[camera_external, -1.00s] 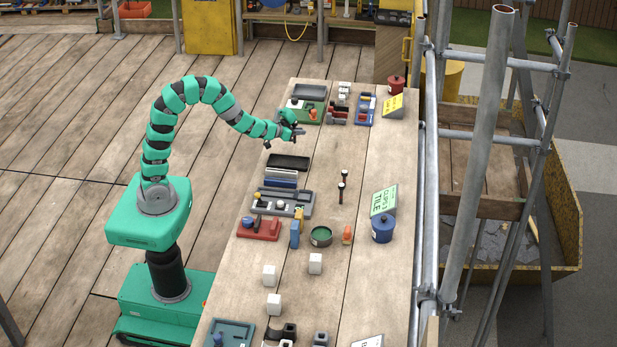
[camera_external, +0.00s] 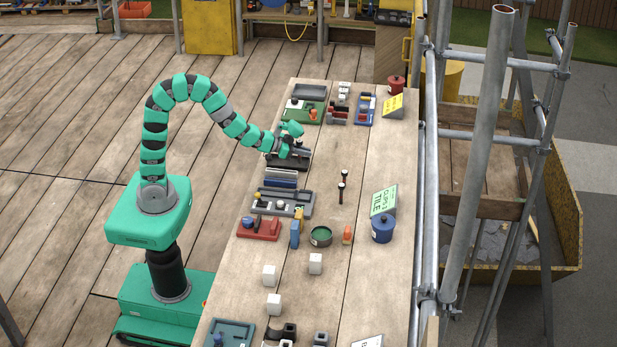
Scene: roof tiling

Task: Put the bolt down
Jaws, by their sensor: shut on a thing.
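My gripper (camera_external: 291,153) is over the black tray (camera_external: 273,163) on the workbench, low and close to it. It is shut on the bolt, which is too small and too covered by the fingers to make out. I cannot tell whether the bolt touches the tray. Two small dark-headed pieces like bolts, one (camera_external: 344,174) behind the other (camera_external: 340,192), stand on the bench to the right of the tray.
A green sign (camera_external: 384,201) and blue pot (camera_external: 382,229) stand at right.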

